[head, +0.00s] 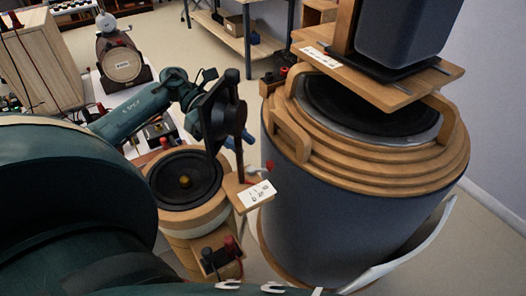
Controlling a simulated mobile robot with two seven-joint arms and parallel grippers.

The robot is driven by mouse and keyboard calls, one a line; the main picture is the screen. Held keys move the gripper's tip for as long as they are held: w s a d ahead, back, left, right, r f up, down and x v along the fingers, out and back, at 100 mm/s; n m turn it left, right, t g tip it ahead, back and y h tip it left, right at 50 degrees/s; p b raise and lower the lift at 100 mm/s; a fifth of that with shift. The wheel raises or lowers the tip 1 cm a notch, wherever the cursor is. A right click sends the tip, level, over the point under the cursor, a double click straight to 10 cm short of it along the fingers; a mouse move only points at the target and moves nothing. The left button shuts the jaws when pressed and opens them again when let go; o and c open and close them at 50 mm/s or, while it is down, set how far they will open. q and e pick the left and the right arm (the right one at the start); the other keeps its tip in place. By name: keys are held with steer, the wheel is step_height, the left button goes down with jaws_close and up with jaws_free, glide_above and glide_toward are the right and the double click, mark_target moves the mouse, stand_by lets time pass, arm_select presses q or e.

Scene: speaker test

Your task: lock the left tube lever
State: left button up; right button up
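The left tube (186,222) is a short wooden cylinder with a black speaker cone on top. A red knob (165,143) shows at its back rim, and a blue handle-like part (229,143) shows at its back right, just below my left gripper. I cannot tell which part is its lever. My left gripper (232,128) reaches in on a teal arm and is above the tube's right back edge. It is seen nearly edge-on, so its finger gap and any contact are unclear. My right gripper is not in view.
A large dark tube (330,205) with wooden rings stands close on the right, with a speaker box (404,35) above it. A wooden label plate (250,192) juts between the tubes. A terminal block (221,258) sits in front. A shelf (238,40) stands behind.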

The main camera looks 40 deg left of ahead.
arm_select(q)
steer(key=p+x, duration=0.1)
steer(key=x, duration=0.5)
steer(key=shift+d+p, duration=0.35)
steer(key=shift+f, duration=0.1)
jaws_close()
